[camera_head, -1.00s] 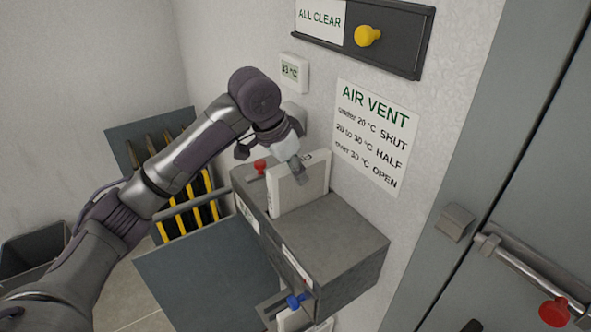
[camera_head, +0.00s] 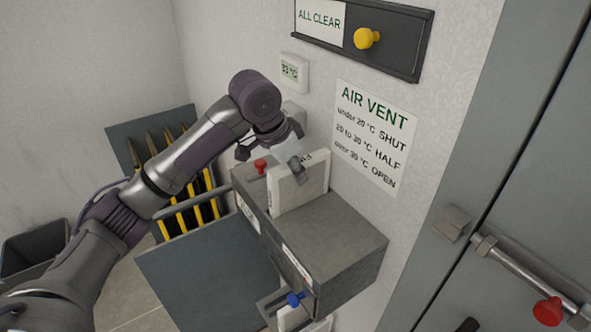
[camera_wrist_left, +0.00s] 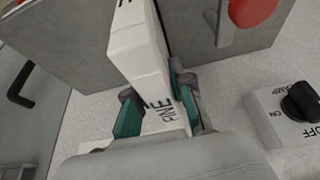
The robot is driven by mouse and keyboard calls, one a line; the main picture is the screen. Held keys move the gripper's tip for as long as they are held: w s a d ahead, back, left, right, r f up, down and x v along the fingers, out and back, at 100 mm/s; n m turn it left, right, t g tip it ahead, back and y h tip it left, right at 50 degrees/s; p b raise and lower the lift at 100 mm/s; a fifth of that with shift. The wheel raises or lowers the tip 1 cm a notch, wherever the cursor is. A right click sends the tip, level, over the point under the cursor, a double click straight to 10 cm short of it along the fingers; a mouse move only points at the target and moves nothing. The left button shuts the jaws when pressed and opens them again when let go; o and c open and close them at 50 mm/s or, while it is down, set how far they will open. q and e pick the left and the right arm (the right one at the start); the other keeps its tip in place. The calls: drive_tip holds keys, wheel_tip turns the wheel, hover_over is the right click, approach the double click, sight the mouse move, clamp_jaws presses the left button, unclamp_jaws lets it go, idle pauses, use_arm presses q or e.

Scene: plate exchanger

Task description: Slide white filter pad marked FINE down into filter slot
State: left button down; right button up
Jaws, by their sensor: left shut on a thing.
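The white filter pad (camera_head: 302,186) stands upright on the top of the grey filter box (camera_head: 345,232), its lower edge at the box top. How deep it sits in the slot cannot be told. My left gripper (camera_head: 299,170) is shut on the pad's upper edge. In the left wrist view, the teal-lined fingers of my left gripper (camera_wrist_left: 158,112) hold both sides of the pad (camera_wrist_left: 140,50), and its edge lettering, partly covered, appears to read FINE. My right gripper is not in view.
A red knob (camera_head: 260,166) stands on the box beside the pad, and a blue knob (camera_head: 294,299) sits below. A dark shelf panel (camera_head: 205,270) and a rack with yellow strips (camera_head: 190,215) are at left. The wall with the AIR VENT sign (camera_head: 372,138) is close behind.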

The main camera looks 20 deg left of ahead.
sight(295, 185)
use_arm(q)
drive_tip(key=shift+f+b, duration=0.4)
drive_tip(key=shift+f, duration=2.7)
drive_tip(key=c, duration=0.9)
unclamp_jaws()
drive_tip(key=shift+c, duration=0.2)
wheel_tip(295, 185, up, 2)
drive_tip(key=shift+r+p, duration=0.15)
drive_tip(key=shift+p, duration=0.55)
drive_tip(key=shift+r, duration=3.4)
drive_tip(key=shift+f, duration=0.15)
